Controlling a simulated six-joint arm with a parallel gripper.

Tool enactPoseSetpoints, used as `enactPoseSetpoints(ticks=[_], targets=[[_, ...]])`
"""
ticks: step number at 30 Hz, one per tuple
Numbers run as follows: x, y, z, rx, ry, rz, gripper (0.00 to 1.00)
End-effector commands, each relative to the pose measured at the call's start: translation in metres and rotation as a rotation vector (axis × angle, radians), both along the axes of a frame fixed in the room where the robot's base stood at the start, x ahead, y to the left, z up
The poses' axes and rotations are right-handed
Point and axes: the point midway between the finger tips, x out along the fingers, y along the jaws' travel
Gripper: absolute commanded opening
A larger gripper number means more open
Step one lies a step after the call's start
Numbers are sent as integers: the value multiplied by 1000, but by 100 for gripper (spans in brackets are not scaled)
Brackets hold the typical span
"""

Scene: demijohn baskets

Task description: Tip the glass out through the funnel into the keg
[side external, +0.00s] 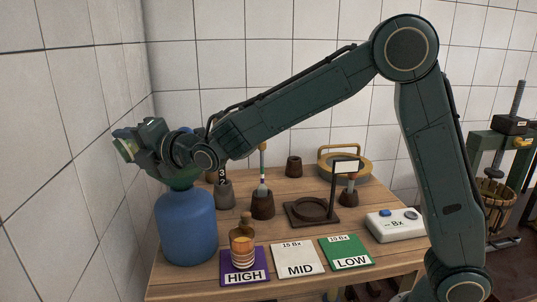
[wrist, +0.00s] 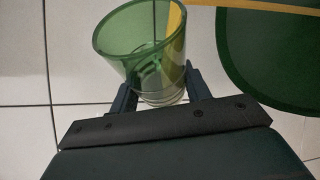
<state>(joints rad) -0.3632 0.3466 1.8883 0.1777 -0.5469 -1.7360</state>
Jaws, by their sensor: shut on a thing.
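My gripper (wrist: 160,88) is shut on the glass (wrist: 135,45), a see-through green tumbler with its open mouth toward the top of the wrist view. In the side view the glass (side external: 124,150) is tilted at the upper left, above and left of the blue keg (side external: 186,228). The green funnel (side external: 184,182) sits on the keg's top, partly hidden behind my gripper. The funnel (wrist: 275,60) also shows at the right of the wrist view, apart from the glass. A yellow strip shows by the glass; I cannot tell whether it is liquid.
A bottle of amber liquid (side external: 242,246) stands at the purple HIGH card (side external: 244,278). MID (side external: 298,256) and LOW (side external: 346,252) cards, a white Bx meter (side external: 396,224), a dark stand (side external: 312,212) and several small pots share the table. A tiled wall is close on the left.

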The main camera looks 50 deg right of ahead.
Motion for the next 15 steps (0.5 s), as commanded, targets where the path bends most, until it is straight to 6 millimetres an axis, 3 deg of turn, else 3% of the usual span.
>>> enactPoseSetpoints(ticks=[15], targets=[[0,0,0,53,-9,0,7]])
